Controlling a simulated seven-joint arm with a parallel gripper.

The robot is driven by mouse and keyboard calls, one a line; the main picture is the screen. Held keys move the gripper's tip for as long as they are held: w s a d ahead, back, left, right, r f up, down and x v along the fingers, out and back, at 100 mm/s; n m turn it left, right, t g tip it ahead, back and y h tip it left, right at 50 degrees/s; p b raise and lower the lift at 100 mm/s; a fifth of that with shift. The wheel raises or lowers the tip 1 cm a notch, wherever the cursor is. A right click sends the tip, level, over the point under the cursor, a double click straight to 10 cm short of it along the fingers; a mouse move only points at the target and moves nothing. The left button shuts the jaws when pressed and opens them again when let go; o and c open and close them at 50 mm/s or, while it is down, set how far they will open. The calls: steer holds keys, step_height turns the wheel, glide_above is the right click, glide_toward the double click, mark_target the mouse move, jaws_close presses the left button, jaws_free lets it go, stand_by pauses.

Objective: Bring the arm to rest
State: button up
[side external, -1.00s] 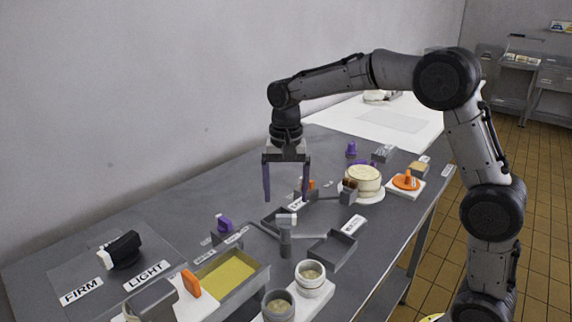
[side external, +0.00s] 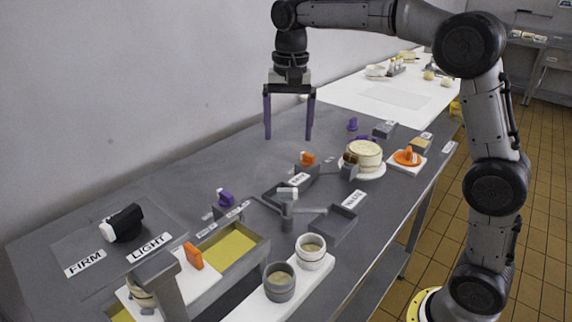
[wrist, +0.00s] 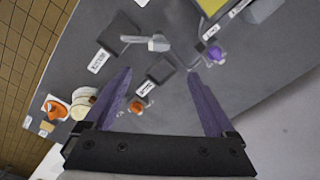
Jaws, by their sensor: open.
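My gripper (side external: 289,135) hangs above the grey bench (side external: 220,165) with its two purple fingers pointing down. It is open and nothing is between the fingers. It is well clear of the objects below, near the wall side of the bench. In the wrist view my gripper (wrist: 165,85) also shows its fingers spread wide, with the bench top far beneath them.
A round cheese (side external: 363,154) on a white stand, an orange-topped piece (side external: 407,157), a balance-like device (side external: 287,212), two cups (side external: 311,250), a yellow-bottomed tray (side external: 228,250) and a black-and-white dial (side external: 122,223) stand on the bench. A white table (side external: 385,97) lies behind. The air around my gripper is free.

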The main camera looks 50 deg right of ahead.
steer(key=s+r+n+t, duration=0.1)
steer(key=s+r+t, duration=0.1)
steer(key=s, duration=0.7)
steer(key=s+r+n+t, duration=0.1)
steer(key=s+r+n, duration=0.15)
steer(key=s, duration=0.55)
steer(key=s+f+n+t, duration=0.2)
steer(key=s+f+n, duration=0.4)
steer(key=s+f, duration=0.3)
steer(key=shift+a+f+n, duration=0.35)
steer(key=shift+a+f, duration=0.1)
steer(key=shift+f, duration=0.45)
